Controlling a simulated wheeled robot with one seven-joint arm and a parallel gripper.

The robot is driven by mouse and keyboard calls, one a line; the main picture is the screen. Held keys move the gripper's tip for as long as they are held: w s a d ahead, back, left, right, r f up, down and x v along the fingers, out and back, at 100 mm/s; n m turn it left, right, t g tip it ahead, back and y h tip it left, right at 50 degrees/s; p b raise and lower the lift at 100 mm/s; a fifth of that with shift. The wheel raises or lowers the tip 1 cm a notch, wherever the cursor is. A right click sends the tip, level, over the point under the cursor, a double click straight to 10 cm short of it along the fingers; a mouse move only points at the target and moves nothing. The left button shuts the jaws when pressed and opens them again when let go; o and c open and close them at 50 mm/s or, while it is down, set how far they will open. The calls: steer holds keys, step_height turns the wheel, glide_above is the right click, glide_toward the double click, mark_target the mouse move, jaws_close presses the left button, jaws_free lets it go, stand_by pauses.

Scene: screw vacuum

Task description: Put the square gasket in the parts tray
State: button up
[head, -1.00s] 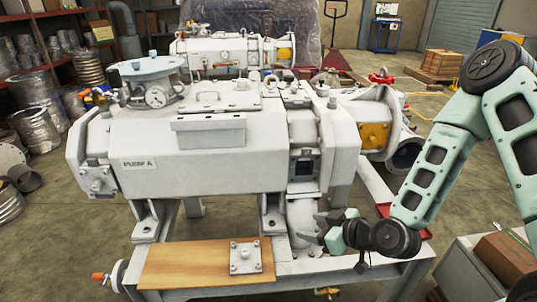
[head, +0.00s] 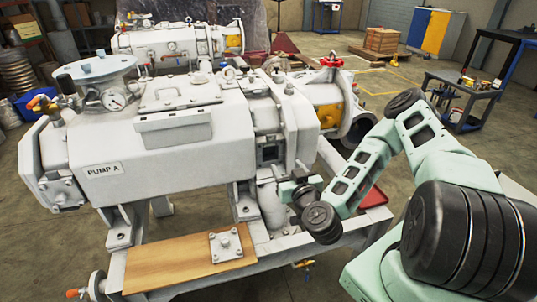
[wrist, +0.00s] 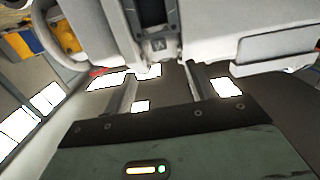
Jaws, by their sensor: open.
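I cannot make out the square gasket for certain. A square port with a dark opening (head: 270,152) is in the pump's front face, and a dark recess (wrist: 150,12) shows at the top of the wrist view. A red tray (head: 374,198), probably the parts tray, is partly hidden behind my arm on the right of the frame. My gripper (wrist: 162,88) is open, with nothing seen between its fingers. In the head view my gripper (head: 287,190) is just below and right of the port, in front of the pale pipe elbow.
The white pump (head: 150,150) fills the middle of the frame stand. A square bolted plate (head: 226,243) lies on a wooden board (head: 165,262) at the front. A dark workbench (head: 465,95) stands farther right.

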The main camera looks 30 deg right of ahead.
mark_target(272, 139)
steer(key=b+x, duration=0.1)
steer(key=x, duration=0.6)
steer(key=b+x, duration=0.1)
steer(key=x, duration=0.6)
steer(key=shift+w+d+r+b, duration=0.2)
steer(key=shift+d+b, duration=0.05)
steer(key=shift+b, duration=0.15)
steer(key=c, duration=1.1)
steer(key=shift+s+r, duration=0.1)
steer(key=shift+r, duration=0.05)
